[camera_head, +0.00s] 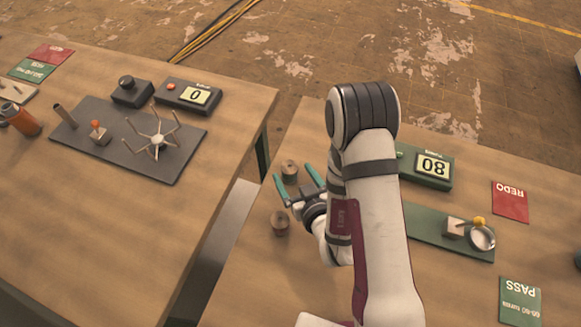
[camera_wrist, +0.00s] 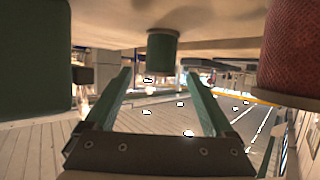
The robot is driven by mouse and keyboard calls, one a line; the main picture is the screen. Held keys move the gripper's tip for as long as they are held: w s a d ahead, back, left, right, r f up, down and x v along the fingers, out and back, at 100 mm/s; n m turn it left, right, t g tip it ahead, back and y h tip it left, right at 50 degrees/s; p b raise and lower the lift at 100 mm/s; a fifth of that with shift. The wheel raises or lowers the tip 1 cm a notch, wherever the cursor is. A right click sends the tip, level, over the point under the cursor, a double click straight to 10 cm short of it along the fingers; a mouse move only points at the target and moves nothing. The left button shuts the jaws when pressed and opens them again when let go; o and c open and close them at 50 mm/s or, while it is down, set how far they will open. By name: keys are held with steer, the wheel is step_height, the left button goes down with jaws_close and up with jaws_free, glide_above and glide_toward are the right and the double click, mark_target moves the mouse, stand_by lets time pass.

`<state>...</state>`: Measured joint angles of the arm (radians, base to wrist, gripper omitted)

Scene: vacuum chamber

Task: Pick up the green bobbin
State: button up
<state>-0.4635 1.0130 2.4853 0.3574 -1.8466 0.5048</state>
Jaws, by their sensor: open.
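The green bobbin (camera_wrist: 162,52) shows in the middle of the wrist view, which is upside down with the tabletop along its upper edge. It appears just ahead of the gap between my fingertips (camera_wrist: 157,78). In the head view a bobbin with a brown top (camera_head: 289,170) stands upright at the teal fingertips (camera_head: 292,176) of my gripper; its side colour is hard to see there. My gripper is open, low over the right table, with nothing held. I cannot tell whether a finger touches the bobbin.
A red bobbin (camera_wrist: 292,50) is close on the right in the wrist view; a dark green rounded thing (camera_wrist: 35,55) is close on the left. Another brown-topped bobbin (camera_head: 280,222) stands beside my gripper. A green display box (camera_head: 432,167) lies behind my arm.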

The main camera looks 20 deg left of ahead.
mark_target(287, 162)
steer(key=x, duration=0.6)
steer(key=shift+w+a, duration=0.15)
jaws_close()
steer(key=shift+r, duration=0.1)
